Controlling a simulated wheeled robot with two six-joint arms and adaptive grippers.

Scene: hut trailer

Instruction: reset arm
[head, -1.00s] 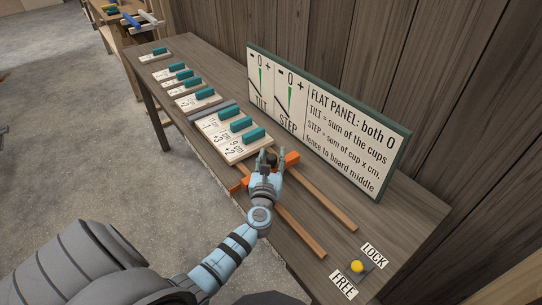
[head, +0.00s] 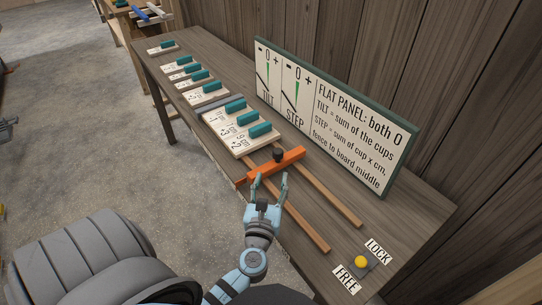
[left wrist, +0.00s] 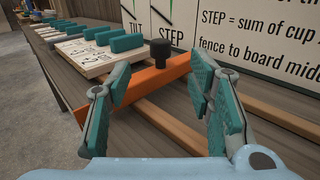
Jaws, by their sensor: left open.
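My left gripper (head: 267,190) is open and empty, in front of an orange bar (head: 285,163) with a black knob (head: 278,154). In the left wrist view the orange bar (left wrist: 152,84) and black knob (left wrist: 160,52) show between and beyond the open fingers (left wrist: 160,90). The bar lies across two wooden rails (head: 325,195), beside a board with teal blocks (head: 228,137). My right gripper is not in view.
A sign (head: 335,115) with TILT and STEP gauges stands at the back of the wooden table (head: 400,225). A yellow knob (head: 361,262) sits between LOCK and FREE labels at the near end. More boards with teal blocks (head: 188,68) lie at the far end.

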